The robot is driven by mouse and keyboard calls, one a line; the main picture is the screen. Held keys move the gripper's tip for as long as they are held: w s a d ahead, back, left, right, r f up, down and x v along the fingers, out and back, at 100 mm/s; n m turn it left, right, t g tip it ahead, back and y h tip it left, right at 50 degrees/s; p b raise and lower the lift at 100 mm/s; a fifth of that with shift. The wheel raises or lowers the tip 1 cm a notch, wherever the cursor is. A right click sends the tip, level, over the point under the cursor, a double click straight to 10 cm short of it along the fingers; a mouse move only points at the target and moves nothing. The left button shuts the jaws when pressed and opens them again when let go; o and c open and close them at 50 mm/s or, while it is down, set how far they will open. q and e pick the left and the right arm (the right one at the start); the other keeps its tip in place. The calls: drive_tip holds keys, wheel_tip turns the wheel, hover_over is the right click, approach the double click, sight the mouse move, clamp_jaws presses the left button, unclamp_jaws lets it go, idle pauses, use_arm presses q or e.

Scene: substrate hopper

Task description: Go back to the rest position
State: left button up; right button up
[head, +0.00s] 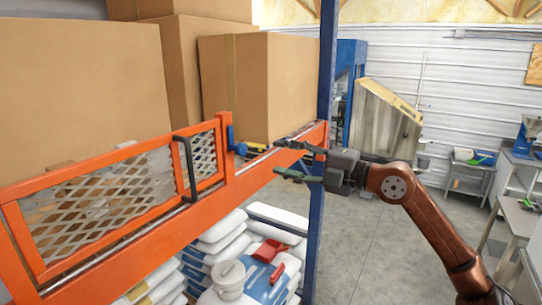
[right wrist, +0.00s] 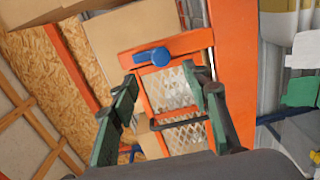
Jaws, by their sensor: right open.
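My right gripper (head: 284,158) is open and empty, its fingers pointing left in front of the orange shelf beam (head: 262,172). In the right wrist view the same open gripper (right wrist: 160,84) has its two green-and-black fingers spread apart. Between and beyond them is a blue knob (right wrist: 152,57) on the orange frame. In the head view a blue latch (head: 235,143) sits at the right end of the orange mesh gate (head: 107,207), left of the fingertips and apart from them. The gate has a black handle (head: 184,168) and looks closed. My left gripper is not in view.
Cardboard boxes (head: 262,85) stand on the shelf behind the gate. A blue upright (head: 326,70) rises close to my right gripper. Below are stacked bags (head: 222,235), a red scoop (head: 269,250) and a white bucket (head: 229,278).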

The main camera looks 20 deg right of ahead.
drive_tip(key=shift+s+d, duration=0.2)
drive_tip(key=shift+s, duration=0.1)
